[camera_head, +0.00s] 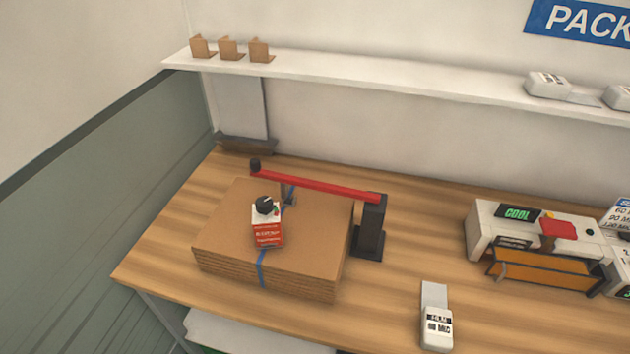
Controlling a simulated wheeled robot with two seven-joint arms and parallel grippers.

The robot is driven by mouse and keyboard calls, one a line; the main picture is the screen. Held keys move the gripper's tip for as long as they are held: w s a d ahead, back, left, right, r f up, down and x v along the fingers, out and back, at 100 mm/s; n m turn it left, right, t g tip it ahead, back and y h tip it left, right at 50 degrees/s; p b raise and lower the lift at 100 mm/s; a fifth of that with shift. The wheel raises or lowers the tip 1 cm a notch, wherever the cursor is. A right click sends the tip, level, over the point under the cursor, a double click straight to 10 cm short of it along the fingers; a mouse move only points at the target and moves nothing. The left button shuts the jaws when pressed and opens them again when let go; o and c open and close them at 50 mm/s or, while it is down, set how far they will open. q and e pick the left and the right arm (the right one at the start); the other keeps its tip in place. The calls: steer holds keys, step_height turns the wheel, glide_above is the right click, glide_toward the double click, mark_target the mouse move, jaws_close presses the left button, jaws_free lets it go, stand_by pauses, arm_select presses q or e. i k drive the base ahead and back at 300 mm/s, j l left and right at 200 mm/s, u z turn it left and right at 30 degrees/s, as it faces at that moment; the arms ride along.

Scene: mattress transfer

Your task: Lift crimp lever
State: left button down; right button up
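The crimp lever (320,186) is a red bar with a black knob (255,165) at its left end. Its right end joins a dark upright post (371,228) on the table. The bar reaches left over the back of a flat cardboard stack (310,255). A small grey part (289,195) is under the bar. A blue strap (261,268) runs down the stack's front. A red and white box-like item (268,234) with a black knob on top sits on the stack, in front of the bar. Neither of my grippers shows in this view.
The wooden table (400,290) has free room right of the post. A white labelled item (437,328) lies at its front. A white machine (482,232) with a "COOL" display and an orange tray (545,268) stand right. A wall shelf (380,78) runs above.

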mark_target(285, 180)
steer(key=j+u, duration=0.25)
steer(key=u, duration=0.2)
steer(key=i+j+u, duration=0.1)
steer(key=j+u, duration=0.15)
steer(key=u, duration=0.15)
steer(key=i+j+u, duration=0.1)
steer(key=j+u, duration=0.15)
steer(key=u, duration=0.2)
